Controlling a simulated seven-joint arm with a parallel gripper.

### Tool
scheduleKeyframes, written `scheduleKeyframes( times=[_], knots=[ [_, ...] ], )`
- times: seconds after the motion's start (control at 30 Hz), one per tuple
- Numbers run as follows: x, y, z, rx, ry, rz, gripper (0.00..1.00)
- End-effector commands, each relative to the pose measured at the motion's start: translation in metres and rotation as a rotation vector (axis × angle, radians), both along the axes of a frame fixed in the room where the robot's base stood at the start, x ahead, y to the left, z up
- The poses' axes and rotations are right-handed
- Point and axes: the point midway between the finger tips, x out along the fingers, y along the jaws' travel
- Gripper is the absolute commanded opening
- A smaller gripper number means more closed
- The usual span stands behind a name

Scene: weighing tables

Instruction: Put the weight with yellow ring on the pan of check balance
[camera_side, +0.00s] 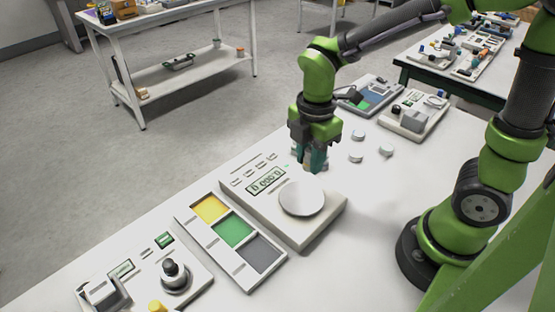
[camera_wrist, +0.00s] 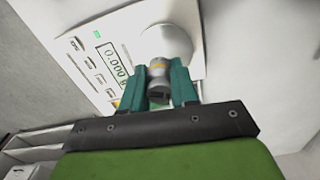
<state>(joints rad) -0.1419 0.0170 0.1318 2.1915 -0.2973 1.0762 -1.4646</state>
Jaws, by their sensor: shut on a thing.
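My gripper (camera_side: 313,160) is shut on a small grey metal weight (camera_wrist: 158,82) with a yellow ring around it, held between the teal fingers. In the side view the fingers mostly hide the weight. A balance (camera_side: 325,222), likely the check balance, has a round pale pan (camera_side: 302,198) and a display that seems to read 0.000. In the side view my gripper is just beyond the pan. In the wrist view the weight overlaps the lower edge of the pan (camera_wrist: 166,42); I cannot tell its exact height. The pan looks empty.
A panel with yellow, green and grey squares (camera_side: 232,231) lies left of the balance. A device with a black knob (camera_side: 174,272) stands at the front left. Several small white discs (camera_side: 357,156) lie behind the balance, with more devices (camera_side: 415,116) beyond.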

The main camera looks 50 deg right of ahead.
Motion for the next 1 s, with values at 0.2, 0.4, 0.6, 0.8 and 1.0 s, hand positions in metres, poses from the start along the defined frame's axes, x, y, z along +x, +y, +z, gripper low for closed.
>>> scheduleKeyframes(
  times=[0.2, 0.4, 0.6, 0.8, 1.0],
  knots=[
    [0.001, 0.020, 0.010, -0.003, 0.006, 0.344, 0.00],
    [-0.001, 0.020, -0.004, -0.004, 0.019, 0.430, 0.00],
    [0.000, 0.019, -0.029, -0.004, 0.017, 0.430, 0.00],
    [-0.001, 0.019, -0.057, -0.003, 0.019, 0.429, 0.00],
    [0.000, 0.019, -0.071, -0.003, 0.014, 0.428, 0.00]
  ],
)
